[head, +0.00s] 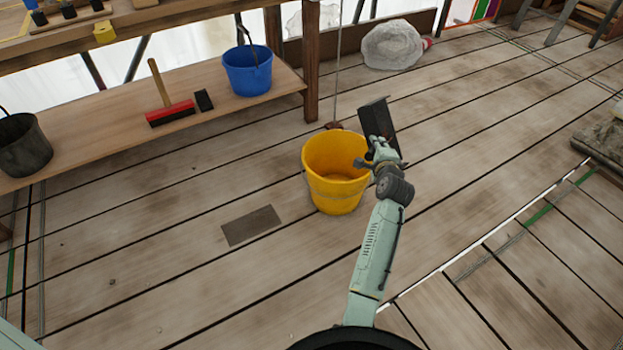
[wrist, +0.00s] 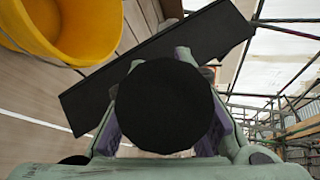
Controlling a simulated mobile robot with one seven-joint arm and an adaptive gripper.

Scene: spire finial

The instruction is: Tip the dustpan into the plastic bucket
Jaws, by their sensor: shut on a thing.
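The yellow plastic bucket (head: 337,192) stands upright on the plank floor; its visible inside looks empty. My gripper (head: 380,153) is at the right rim of the bucket in the head view, shut on the black dustpan (head: 375,116). The dustpan is tilted steeply, with its pan behind and above the gripper at the right of the bucket. In the wrist view the dustpan (wrist: 90,100) runs slantwise across the picture, and its round black handle end (wrist: 165,107) hides the fingertips. The bucket (wrist: 75,30) shows at upper left there. I cannot tell whether the pan holds anything.
A low wooden shelf (head: 225,115) at left carries a blue bucket (head: 247,76), a red brush (head: 170,113) and a dark bucket (head: 22,145). A flat brown patch (head: 251,226) lies on the floor.

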